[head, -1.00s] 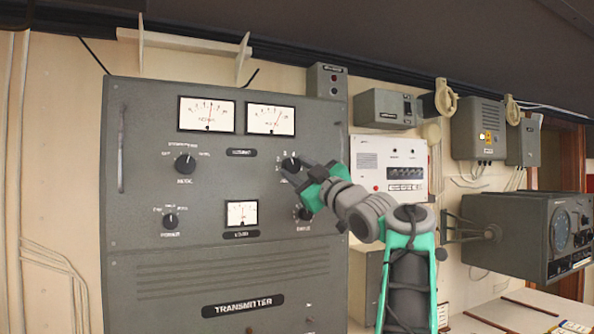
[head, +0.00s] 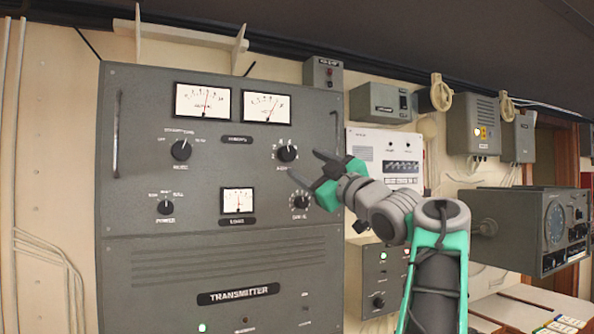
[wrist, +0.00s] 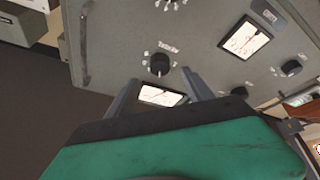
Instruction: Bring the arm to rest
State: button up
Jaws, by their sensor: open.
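My gripper (head: 312,172) is open and empty in front of the right side of the grey transmitter cabinet (head: 235,255). Its two fingers are spread, near the upper right knob (head: 287,152) and the lower right knob (head: 300,200). It looks apart from the upper knob; its gap to the lower one is hard to judge. In the wrist view both fingers (wrist: 160,92) point at the panel with a meter (wrist: 162,97) showing between them. My arm is bent, reaching in from the lower right.
A white panel (head: 357,145) and a small grey box with a green light (head: 370,285) lie beside the cabinet, behind my arm. A radar-like console (head: 520,225) juts out at the right. Papers (head: 565,325) lie on the desk at lower right.

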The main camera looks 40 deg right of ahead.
jog(key=shift+s+a+f, duration=0.1)
jog(key=shift+s+f, duration=0.15)
jog(key=shift+s, duration=0.4)
